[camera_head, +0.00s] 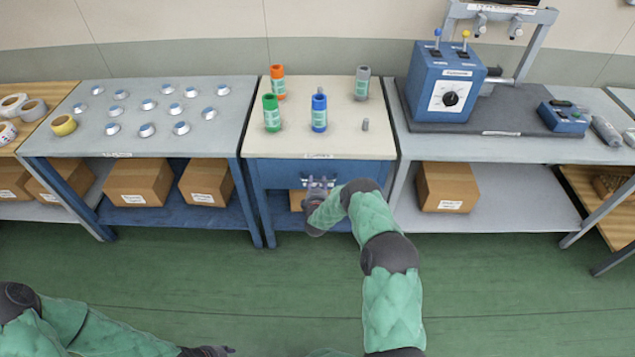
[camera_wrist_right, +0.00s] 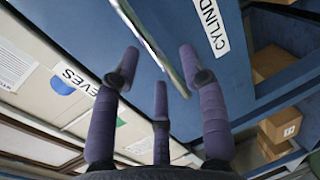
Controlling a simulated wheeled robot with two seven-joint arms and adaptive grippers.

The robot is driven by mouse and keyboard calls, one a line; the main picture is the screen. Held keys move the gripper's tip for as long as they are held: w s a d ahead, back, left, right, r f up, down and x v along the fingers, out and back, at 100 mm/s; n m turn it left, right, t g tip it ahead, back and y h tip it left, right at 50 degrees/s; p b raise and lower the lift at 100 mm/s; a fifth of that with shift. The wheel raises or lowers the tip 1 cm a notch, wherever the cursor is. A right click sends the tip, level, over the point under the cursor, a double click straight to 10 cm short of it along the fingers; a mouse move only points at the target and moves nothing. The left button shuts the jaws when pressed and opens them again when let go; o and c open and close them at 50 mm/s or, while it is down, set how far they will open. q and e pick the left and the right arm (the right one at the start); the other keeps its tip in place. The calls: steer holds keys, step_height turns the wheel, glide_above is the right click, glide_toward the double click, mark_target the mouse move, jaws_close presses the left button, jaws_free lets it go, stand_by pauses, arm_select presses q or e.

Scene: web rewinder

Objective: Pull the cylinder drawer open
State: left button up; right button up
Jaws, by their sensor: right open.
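The cylinder drawer (camera_head: 275,174) is the blue front under the middle table. It looks closed. In the right wrist view its blue face (camera_wrist_right: 185,25) carries a partly cut-off label (camera_wrist_right: 210,25) reading "CYLIND". A slim metal handle bar (camera_wrist_right: 155,45) runs slantwise across that face. My right gripper (camera_head: 318,186) is at the drawer front in the head view. In the wrist view its purple fingers (camera_wrist_right: 159,62) are spread, with the handle showing between the fingertips; I cannot tell if they touch it. My left gripper (camera_head: 208,351) is at the bottom edge, too little shown to judge.
Orange, green, blue and grey cylinders stand on the middle tabletop (camera_head: 340,143). Cardboard boxes (camera_head: 138,181) sit on the lower shelves at both sides. A blue machine (camera_head: 440,85) stands on the right table. The green floor (camera_head: 240,290) before the tables is clear.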

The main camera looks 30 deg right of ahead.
arm_select(q)
steer(key=shift+f+b, duration=0.3)
steer(key=shift+f, duration=0.15)
arm_select(e)
steer(key=shift+x, duration=1.4)
jaws_close()
